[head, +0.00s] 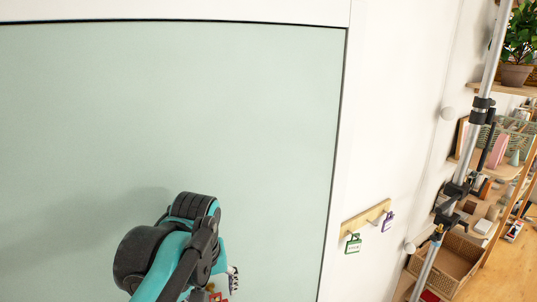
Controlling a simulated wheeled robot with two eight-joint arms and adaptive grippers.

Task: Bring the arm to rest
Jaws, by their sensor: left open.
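My left arm, teal and black, rises from the bottom edge in the head view. The jaws are open, but the fingertips are hard to make out at this angle. I see nothing held in them. My right gripper is not in view.
A small wooden peg rail (366,219) with a green tag (353,244) and a purple tag (388,221) is on the white wall. Shelves with baskets and a potted plant (517,45) stand at the right. Small colourful items partly show beside my arm.

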